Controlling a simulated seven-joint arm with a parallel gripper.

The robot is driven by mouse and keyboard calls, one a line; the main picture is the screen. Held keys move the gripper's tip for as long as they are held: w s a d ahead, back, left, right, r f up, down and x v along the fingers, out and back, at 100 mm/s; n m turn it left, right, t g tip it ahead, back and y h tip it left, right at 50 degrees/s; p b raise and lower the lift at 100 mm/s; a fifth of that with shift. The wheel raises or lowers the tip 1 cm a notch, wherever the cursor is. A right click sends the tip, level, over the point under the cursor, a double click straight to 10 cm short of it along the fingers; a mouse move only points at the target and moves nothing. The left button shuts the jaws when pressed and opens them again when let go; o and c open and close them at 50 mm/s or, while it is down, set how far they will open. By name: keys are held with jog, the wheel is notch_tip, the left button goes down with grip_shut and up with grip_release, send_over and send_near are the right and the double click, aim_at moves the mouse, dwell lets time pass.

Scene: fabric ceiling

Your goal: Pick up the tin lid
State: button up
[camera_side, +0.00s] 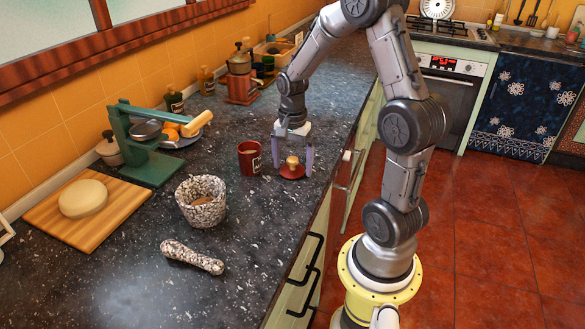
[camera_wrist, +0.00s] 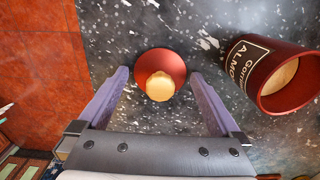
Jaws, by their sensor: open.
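The tin lid (camera_side: 291,171) is a small red disc with a pale wooden knob, lying flat on the dark speckled counter. In the wrist view the lid (camera_wrist: 161,72) sits between and slightly beyond the purple fingertips. My gripper (camera_side: 293,170) points down over the lid, with one finger on each side of it. It is open and holds nothing; in the wrist view a gap shows between the fingers (camera_wrist: 161,75) and the lid. A red open tin (camera_side: 249,158) with a label stands just left of the lid; it also shows at the right of the wrist view (camera_wrist: 285,75).
A speckled stone mortar (camera_side: 201,203) and its pestle (camera_side: 192,257) are nearer the front. A green press (camera_side: 150,150) and a wooden board (camera_side: 65,226) with dough are at left. The counter edge and red floor (camera_wrist: 40,60) lie close beside the lid.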

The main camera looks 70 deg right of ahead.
jog(key=c, duration=1.1)
jog(key=shift+r, duration=0.1)
